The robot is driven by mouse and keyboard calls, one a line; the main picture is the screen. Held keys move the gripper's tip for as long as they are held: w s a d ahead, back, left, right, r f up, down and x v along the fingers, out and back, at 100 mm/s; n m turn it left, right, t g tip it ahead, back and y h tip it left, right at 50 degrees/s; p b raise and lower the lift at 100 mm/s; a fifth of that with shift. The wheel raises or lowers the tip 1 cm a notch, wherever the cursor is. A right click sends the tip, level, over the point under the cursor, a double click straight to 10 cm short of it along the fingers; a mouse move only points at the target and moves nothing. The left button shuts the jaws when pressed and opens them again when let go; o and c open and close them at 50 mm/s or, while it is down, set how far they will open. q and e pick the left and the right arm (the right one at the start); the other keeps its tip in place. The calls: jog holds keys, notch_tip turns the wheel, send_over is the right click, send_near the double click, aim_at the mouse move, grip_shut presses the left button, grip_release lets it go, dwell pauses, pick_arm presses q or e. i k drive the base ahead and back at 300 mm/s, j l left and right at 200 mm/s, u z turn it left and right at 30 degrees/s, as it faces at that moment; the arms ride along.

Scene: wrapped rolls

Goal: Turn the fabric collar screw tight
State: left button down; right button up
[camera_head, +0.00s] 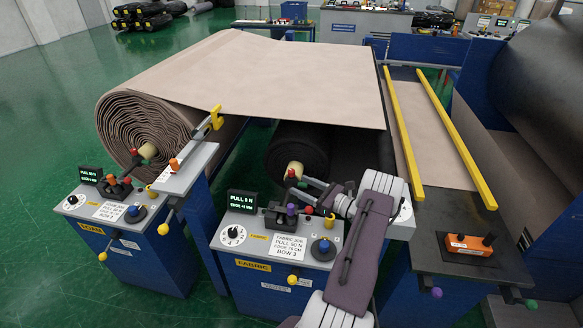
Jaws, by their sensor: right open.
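The fabric stand (253,265) is the blue cabinet marked FABRIC in the middle. Behind it lies a dark roll (312,141) with a cream collar (295,167) on its near end. A small red-topped screw knob (291,173) sits at the front of this collar. My right gripper (303,184) comes in from the right with its fingers pointing left, open, close beside the knob. I cannot tell whether a finger touches it. My left gripper is out of view.
The fabric panel carries a display (242,201), a white dial (232,235) and a blue knob (323,246). A foam stand (140,255) with a large beige roll (135,130) is at the left. Yellow rails (455,135) run at the right.

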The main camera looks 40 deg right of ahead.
aim_at(290, 171)
jog(key=i+l, duration=0.2)
jog(key=l, duration=0.15)
jog(key=i+l, duration=0.4)
jog(key=l, duration=0.25)
